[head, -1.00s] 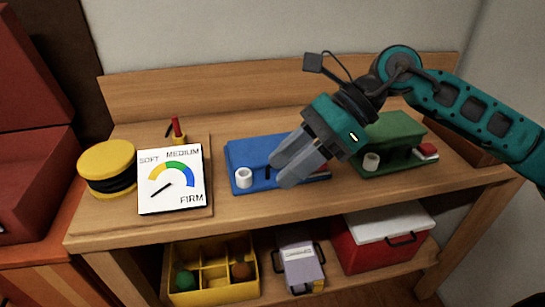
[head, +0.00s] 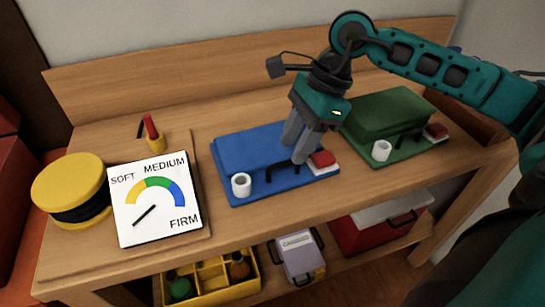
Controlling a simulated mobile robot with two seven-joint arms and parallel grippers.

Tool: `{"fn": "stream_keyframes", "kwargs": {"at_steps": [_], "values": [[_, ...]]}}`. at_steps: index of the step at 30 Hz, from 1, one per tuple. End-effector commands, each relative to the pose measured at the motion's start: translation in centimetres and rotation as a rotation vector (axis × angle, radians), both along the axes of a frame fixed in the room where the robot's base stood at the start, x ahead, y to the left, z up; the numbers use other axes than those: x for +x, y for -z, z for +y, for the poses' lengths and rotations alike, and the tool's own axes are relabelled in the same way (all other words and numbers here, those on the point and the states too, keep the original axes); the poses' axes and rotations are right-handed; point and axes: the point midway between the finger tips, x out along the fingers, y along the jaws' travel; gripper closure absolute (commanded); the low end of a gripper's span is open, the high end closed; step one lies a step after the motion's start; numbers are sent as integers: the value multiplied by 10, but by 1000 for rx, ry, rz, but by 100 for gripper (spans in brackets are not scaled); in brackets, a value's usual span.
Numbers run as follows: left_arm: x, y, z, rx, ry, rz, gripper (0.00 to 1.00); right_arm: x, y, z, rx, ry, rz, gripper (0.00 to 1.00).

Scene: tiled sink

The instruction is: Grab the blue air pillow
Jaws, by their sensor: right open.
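The blue air pillow (head: 247,150) is a flat blue block on a blue base on the wooden bench. A white cylinder (head: 241,184) stands at its front left. A black handle (head: 283,170) is at its front, and a red block on a white piece (head: 321,160) is at its front right. My right gripper (head: 294,154) is open, pointing down over the front right part of the blue unit, close to the black handle. Whether its fingers touch anything is unclear. My left gripper is out of view.
A similar green unit (head: 383,113) stands to the right. A white gauge reading SOFT, MEDIUM, FIRM (head: 153,199) and a yellow round pump (head: 69,187) stand at the left. A yellow divided tray (head: 212,283), a grey box (head: 298,256) and a red cooler (head: 372,230) are on the shelf below.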

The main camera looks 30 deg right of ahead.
Motion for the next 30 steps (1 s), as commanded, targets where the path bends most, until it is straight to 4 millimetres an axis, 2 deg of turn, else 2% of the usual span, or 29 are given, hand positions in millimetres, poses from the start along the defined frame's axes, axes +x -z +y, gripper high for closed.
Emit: {"fn": "stream_keyframes", "kwargs": {"at_steps": [5,13,22,24,30], "values": [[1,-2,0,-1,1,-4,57,1,12,5,1,0,1,59],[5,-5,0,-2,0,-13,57,4,48,19,3,0,2,59],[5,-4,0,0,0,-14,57,2,58,23,5,-2,10,59],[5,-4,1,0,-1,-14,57,2,58,23,6,-3,11,69],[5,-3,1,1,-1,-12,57,2,59,24,6,-3,14,88]]}}
